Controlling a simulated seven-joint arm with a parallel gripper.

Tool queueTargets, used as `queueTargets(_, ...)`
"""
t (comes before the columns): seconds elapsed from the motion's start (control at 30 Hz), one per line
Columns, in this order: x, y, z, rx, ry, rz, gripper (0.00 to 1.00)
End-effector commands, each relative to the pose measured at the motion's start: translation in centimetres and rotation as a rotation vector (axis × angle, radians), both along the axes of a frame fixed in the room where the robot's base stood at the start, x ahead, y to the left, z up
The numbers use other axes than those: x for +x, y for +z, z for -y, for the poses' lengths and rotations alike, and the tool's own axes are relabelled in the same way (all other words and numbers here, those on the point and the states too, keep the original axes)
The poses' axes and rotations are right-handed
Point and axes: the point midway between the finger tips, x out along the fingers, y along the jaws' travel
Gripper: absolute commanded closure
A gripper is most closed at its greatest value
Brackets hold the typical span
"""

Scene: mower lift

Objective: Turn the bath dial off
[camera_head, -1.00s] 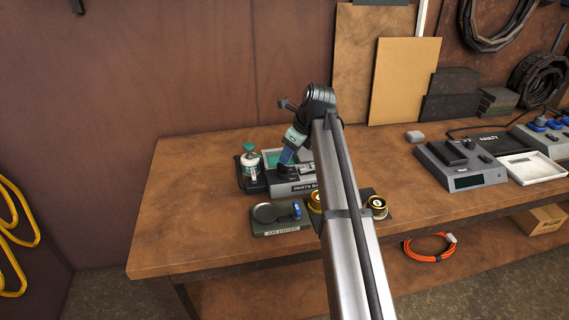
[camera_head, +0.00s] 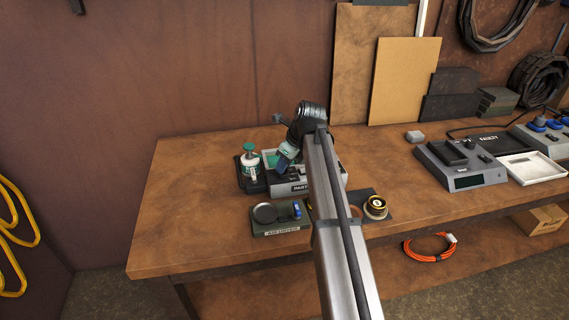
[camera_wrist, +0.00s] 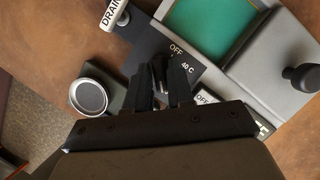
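The parts bath is a grey unit with a green basin; its labelled front (camera_head: 290,187) shows beside my arm. The wrist view shows its green basin (camera_wrist: 212,25) and a dark panel (camera_wrist: 150,45) marked OFF and 40 C. My gripper (camera_wrist: 168,72) is over this panel, its two dark fingers close together with a small gap. A dark piece (camera_wrist: 158,68), perhaps the dial, shows at the fingertips. The fingers hide most of it, so its setting and any contact are unclear. In the head view my gripper (camera_head: 284,164) is low at the bath's left part.
A green and white jar (camera_head: 250,165) stands in a dark holder left of the bath. The air dryer (camera_head: 282,228), with a round pad and blue knob, lies in front. A gold-rimmed round piece (camera_head: 375,207) is right of my arm. A black knob (camera_wrist: 301,77) stands on the bath's grey side.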

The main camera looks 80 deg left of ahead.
Motion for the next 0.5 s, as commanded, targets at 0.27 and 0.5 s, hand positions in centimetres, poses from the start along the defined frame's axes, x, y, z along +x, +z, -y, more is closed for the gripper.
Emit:
queueTargets(0.27, 0.01, 0.00, 0.01, 0.000, 0.000, 0.000, 1.00)
queueTargets(0.5, 0.01, -0.05, 0.01, -0.001, 0.003, 0.000, 1.00)
